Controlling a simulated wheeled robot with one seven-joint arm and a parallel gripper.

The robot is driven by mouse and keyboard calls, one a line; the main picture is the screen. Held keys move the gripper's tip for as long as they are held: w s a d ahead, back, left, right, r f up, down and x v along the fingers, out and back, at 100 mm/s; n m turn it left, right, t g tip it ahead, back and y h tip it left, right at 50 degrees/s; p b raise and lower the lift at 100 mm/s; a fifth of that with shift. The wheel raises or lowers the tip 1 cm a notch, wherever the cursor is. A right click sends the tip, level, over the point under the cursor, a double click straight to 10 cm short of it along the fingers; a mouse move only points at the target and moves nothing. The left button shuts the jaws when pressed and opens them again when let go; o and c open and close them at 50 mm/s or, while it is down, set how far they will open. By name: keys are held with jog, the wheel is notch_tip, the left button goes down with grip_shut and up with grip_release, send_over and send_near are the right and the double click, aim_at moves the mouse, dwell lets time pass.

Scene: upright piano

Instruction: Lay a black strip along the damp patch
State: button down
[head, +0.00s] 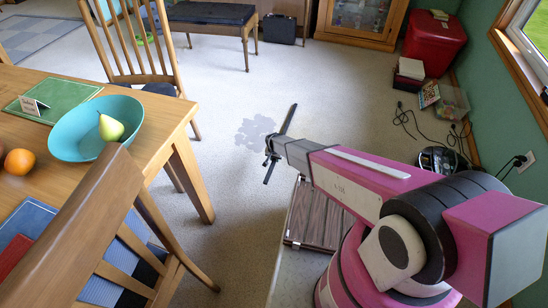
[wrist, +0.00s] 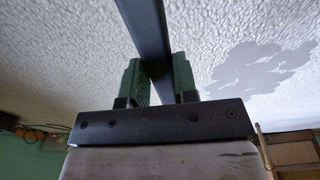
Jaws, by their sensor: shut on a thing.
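My gripper (wrist: 158,82) is shut on a long flat black strip (wrist: 146,25), with a green-padded finger on each side of it. In the head view the strip (head: 289,118) sticks out beyond my gripper (head: 273,153), held at a slant. The damp patch (head: 256,132) is a grey, irregular blot on the pale floor, just left of the strip in the head view. In the wrist view the patch (wrist: 262,75) lies to the right of the strip, apart from it. The strip's height above the floor is hard to tell.
A wooden table (head: 150,92) with a turquoise bowl (head: 75,128) and chairs stands on the left. A bench (head: 210,14) is at the back. Black cables (head: 405,118), a red box (head: 434,42) and a clear bin (head: 452,103) lie along the right wall. Floor around the patch is clear.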

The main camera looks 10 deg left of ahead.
jog(key=w+a+f, duration=0.1)
jog(key=w+f, duration=0.1)
jog(key=w, duration=0.1)
jog(key=w+a+f, duration=0.1)
jog(key=w+f, duration=0.1)
jog(key=w, duration=0.2)
jog(key=w+a+f, duration=0.1)
jog(key=w+f, duration=0.1)
jog(key=w, duration=0.1)
jog(key=shift+w+f, duration=0.2)
jog(key=shift+f, duration=1.95)
jog(key=shift+f, duration=0.2)
jog(key=c, duration=0.9)
grip_release()
jog(key=shift+s+r, duration=0.1)
